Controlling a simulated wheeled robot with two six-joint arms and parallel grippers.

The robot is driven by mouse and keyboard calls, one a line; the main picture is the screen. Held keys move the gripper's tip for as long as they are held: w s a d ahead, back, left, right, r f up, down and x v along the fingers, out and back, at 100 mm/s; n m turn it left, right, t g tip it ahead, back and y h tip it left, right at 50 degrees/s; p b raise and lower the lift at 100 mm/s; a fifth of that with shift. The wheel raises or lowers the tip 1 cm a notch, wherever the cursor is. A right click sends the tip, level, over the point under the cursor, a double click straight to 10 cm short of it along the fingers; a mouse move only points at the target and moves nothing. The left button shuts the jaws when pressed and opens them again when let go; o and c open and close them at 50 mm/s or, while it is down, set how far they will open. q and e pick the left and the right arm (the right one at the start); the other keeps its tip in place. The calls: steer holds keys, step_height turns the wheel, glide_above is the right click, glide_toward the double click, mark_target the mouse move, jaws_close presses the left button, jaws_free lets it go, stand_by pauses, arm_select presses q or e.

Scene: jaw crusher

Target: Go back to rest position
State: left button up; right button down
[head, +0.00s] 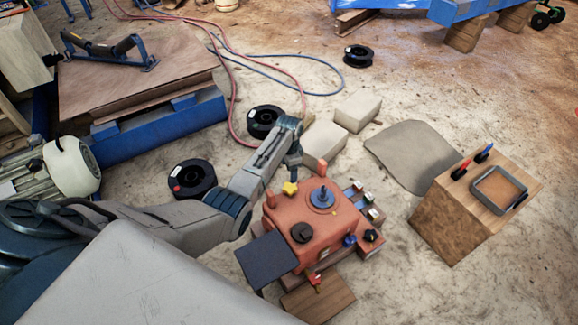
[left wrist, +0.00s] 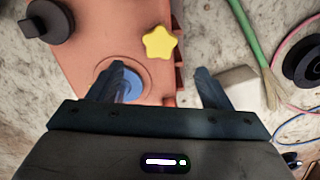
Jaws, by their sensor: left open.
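My left gripper (head: 294,172) hangs at the end of my left arm, just above the back edge of the orange crusher box (head: 310,212). In the left wrist view its two fingers (left wrist: 163,75) are apart with nothing between them that they hold. The box (left wrist: 88,58) lies below the fingers. A yellow star knob (head: 290,188) is close to the gripper; it also shows in the left wrist view (left wrist: 160,43), beyond the fingertips. A blue round part (head: 322,196) is on the box top, partly hidden by a finger in the left wrist view. My right gripper is in neither view.
Pale blocks (head: 358,110) and black spools (head: 192,179) lie behind and left of the box. A wooden block (head: 450,218) with a framed tray stands at right. A green-handled brush (left wrist: 250,45) shows in the left wrist view. Hoses cross the sandy floor at the back.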

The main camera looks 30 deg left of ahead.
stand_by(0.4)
